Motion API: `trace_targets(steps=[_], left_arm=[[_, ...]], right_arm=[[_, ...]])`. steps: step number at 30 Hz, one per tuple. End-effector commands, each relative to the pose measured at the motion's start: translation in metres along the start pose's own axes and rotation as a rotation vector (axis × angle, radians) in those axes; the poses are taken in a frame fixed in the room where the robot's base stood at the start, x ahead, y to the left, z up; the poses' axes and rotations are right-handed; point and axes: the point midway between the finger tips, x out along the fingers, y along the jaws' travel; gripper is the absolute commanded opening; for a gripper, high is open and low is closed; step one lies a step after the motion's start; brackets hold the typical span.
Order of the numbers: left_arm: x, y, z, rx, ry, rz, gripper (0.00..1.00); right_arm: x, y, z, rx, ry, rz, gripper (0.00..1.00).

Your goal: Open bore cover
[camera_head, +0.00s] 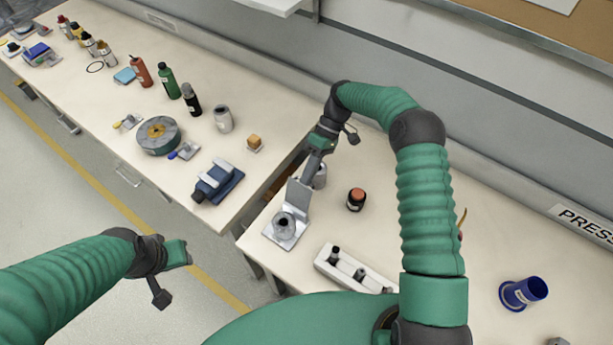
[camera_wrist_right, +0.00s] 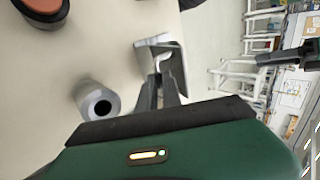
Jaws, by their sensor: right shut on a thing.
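The bore fixture (camera_head: 286,239) is a silver plate with a round hollow boss, near the left edge of the right-hand table. Its flat metal cover (camera_head: 297,197) stands raised at the far side of the boss, so the bore's top is exposed. My right gripper (camera_head: 307,180) is at the cover's upper edge, shut on it. In the right wrist view the gripper fingers (camera_wrist_right: 160,92) meet the bright metal cover (camera_wrist_right: 158,48); the boss is hidden there. My left gripper (camera_head: 178,253) hangs over the floor, away from the fixture; its jaw opening is unclear.
A grey hollow cylinder (camera_wrist_right: 98,102) stands close beside my right gripper. An orange-topped black jar (camera_head: 356,199) is to its right. A white block with dark pegs (camera_head: 348,268) lies in front. A blue cup (camera_head: 523,292) is at far right. A gap separates the two tables.

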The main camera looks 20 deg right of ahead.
Motion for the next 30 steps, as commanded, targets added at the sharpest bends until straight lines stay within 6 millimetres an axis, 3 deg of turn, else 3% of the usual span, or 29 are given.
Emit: trace_targets(steps=[1, 3, 4, 9, 30], left_arm=[[0.0017, 0.0000, 0.0004, 0.000, 0.000, 0.000, 0.36], [0.0017, 0.0000, 0.0004, 0.000, 0.000, 0.000, 0.36], [0.0017, 0.0000, 0.0004, 0.000, 0.000, 0.000, 0.36], [0.0014, 0.0000, 0.0004, 0.000, 0.000, 0.000, 0.36], [0.0032, 0.0000, 0.0008, 0.000, 0.000, 0.000, 0.36]], right_arm=[[0.0012, 0.0119, 0.0050, 0.011, -0.002, 0.022, 0.00], [0.0009, 0.0121, 0.0052, 0.011, -0.001, 0.022, 0.00], [0.0008, 0.0123, 0.0052, 0.011, -0.001, 0.022, 0.12], [-0.0002, 0.0113, 0.0047, 0.010, 0.000, 0.022, 0.31], [-0.0077, 0.0069, 0.0011, 0.006, 0.002, 0.023, 0.31]])
